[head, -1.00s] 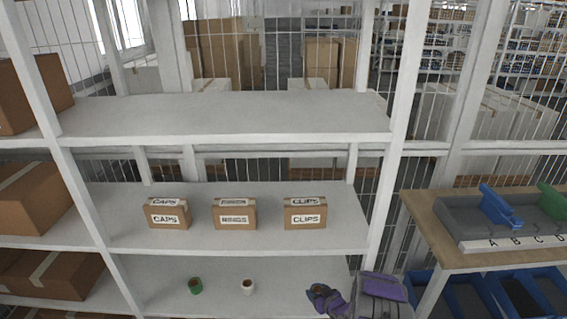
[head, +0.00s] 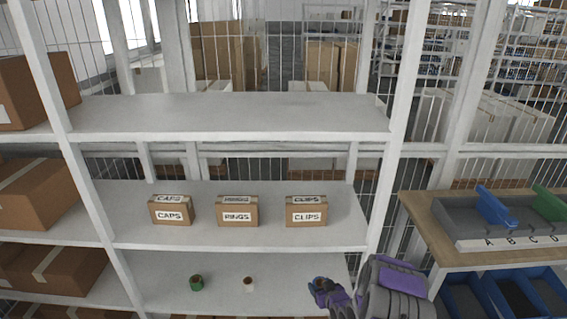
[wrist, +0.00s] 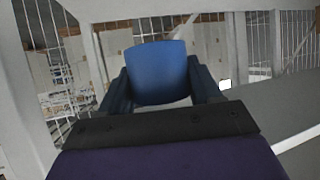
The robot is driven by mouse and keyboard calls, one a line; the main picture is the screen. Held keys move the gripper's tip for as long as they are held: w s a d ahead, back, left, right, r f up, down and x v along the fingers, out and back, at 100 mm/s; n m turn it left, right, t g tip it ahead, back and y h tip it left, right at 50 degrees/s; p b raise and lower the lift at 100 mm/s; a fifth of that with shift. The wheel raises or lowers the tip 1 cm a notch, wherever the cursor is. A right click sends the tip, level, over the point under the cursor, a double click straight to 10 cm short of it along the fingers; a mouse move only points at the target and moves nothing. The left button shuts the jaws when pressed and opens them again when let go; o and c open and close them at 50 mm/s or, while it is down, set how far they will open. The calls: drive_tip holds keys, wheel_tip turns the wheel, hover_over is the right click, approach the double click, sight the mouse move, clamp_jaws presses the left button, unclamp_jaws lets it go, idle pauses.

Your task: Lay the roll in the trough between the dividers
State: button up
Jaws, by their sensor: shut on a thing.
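My gripper (head: 322,288) is in the head view at the lower right of the lower shelf. In the wrist view its jaws (wrist: 160,88) are shut on a blue roll (wrist: 160,72), which stands out beyond them. In the head view the roll is small and mostly hidden by the jaws. The grey trough (head: 456,217) lies on a wooden table at the right, with A, B, C, D on its front strip. A blue divider (head: 497,208) and a green divider (head: 550,203) stand in it. My gripper is left of the trough and lower in the picture.
A green roll (head: 196,283) and a pale roll (head: 248,284) stand on the lower shelf (head: 160,296). A white post (head: 386,150) stands between shelf and table (head: 425,222). Blue bins (head: 500,292) sit under the table.

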drive_tip(key=s+r+m+h, duration=0.1)
drive_tip(key=s+r, duration=0.1)
drive_tip(key=r, duration=1.2)
drive_tip(key=s+r+m+h, duration=0.2)
drive_tip(key=s+r, duration=0.1)
drive_tip(key=r, duration=1.1)
drive_tip(key=shift+d+t+h, duration=0.25)
drive_tip(key=shift+t+h, duration=0.05)
drive_tip(key=shift+s+r, duration=0.15)
drive_tip(key=shift+r, duration=0.05)
